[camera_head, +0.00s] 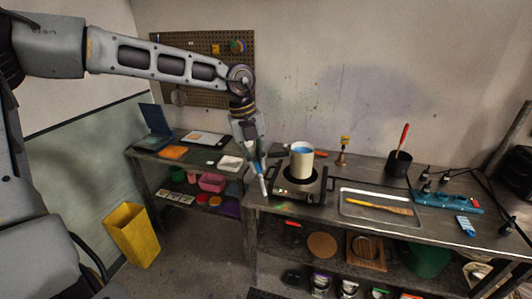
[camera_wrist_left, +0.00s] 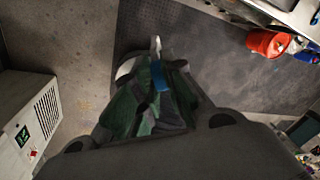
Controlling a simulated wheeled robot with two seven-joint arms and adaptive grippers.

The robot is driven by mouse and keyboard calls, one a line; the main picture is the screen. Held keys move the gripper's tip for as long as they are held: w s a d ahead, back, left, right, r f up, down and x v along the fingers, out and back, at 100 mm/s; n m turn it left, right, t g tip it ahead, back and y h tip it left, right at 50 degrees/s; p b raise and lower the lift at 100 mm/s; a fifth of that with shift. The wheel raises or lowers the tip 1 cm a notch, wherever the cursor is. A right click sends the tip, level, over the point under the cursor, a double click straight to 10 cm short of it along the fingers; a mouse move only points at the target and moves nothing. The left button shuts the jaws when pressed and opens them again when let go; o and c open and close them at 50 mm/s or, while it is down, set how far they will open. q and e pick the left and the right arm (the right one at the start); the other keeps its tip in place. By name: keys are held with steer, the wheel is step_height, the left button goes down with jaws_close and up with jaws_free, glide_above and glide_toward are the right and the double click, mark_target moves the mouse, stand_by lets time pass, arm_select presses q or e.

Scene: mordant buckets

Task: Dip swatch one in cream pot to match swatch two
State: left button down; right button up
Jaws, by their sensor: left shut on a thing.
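The cream pot (camera_head: 301,162) stands upright on a hot plate (camera_head: 300,191), with blue showing inside its rim. My left gripper (camera_head: 263,180) points down just left of the pot, apart from it, by the bench's left end. It is shut on a small blue and white piece (camera_wrist_left: 158,74), which may be a swatch; the fingers partly hide it. I cannot tell for certain which pieces are swatch one and swatch two. A small blue piece (camera_head: 466,225) lies flat at the right of the bench. My right gripper is not in view.
A metal tray (camera_head: 378,221) with a wooden stick lies right of the hot plate. A black pot (camera_head: 398,165) with a red handle and a blue rack (camera_head: 444,201) stand farther right. A lower table (camera_head: 190,147) and a yellow bin (camera_head: 131,234) are at left.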

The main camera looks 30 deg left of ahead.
arm_select(q)
steer(key=s+n, duration=0.1)
steer(key=s+a+n+y, duration=0.1)
steer(key=shift+s+a+n+g, duration=0.1)
steer(key=shift+s+n+g, duration=0.1)
steer(key=shift+n+g, duration=0.2)
steer(key=shift+g, duration=0.3)
